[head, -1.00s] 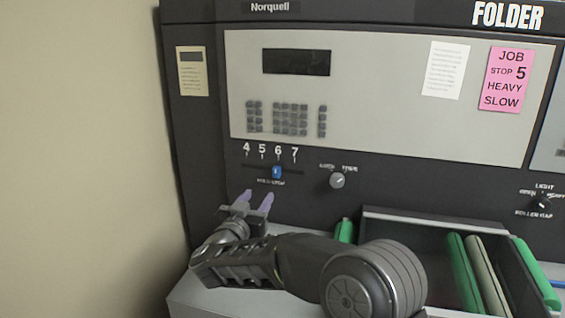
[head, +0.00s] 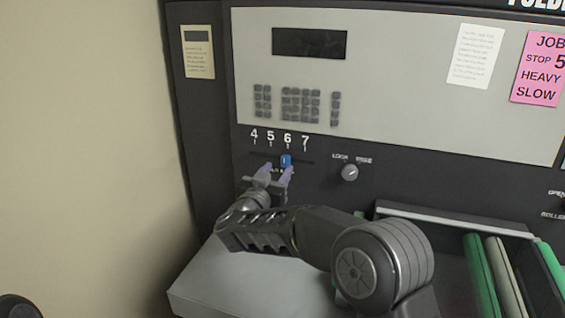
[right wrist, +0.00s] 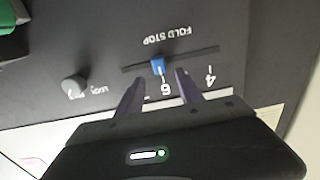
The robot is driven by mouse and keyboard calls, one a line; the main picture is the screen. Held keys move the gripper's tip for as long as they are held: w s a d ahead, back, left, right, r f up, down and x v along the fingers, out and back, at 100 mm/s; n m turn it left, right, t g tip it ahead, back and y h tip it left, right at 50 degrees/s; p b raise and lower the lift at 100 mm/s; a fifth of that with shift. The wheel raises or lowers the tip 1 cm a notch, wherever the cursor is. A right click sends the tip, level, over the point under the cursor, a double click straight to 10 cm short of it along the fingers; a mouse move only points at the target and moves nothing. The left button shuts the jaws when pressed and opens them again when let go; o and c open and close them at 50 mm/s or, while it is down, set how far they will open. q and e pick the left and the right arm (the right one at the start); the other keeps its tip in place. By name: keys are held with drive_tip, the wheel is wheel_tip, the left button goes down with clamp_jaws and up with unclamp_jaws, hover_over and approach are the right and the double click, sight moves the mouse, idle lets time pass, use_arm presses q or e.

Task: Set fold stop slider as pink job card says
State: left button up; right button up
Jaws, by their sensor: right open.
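The pink job card (head: 541,68) reads JOB, STOP 5, HEAVY, SLOW. The blue fold stop slider (head: 285,160) stands at 6 on its 4 to 7 scale. My right gripper (head: 276,173) is open, its pale purple fingertips just below the slot and close to the slider. In the right wrist view, which shows the panel upside down, the slider (right wrist: 158,65) lies between and just past the tips of my right gripper (right wrist: 159,77). I cannot tell whether a finger touches it. My left gripper is out of view.
A round knob (head: 349,173) with LOCK lettering sits right of the slider; I cannot read its setting surely. A keypad (head: 300,106) and dark display (head: 309,43) are above. A tray with green and pale bars (head: 480,275) stands at lower right.

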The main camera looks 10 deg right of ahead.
sight(284, 161)
drive_tip(key=shift+p+x, duration=0.4)
drive_tip(key=shift+x, duration=1.95)
drive_tip(key=shift+c, duration=0.3)
clamp_jaws()
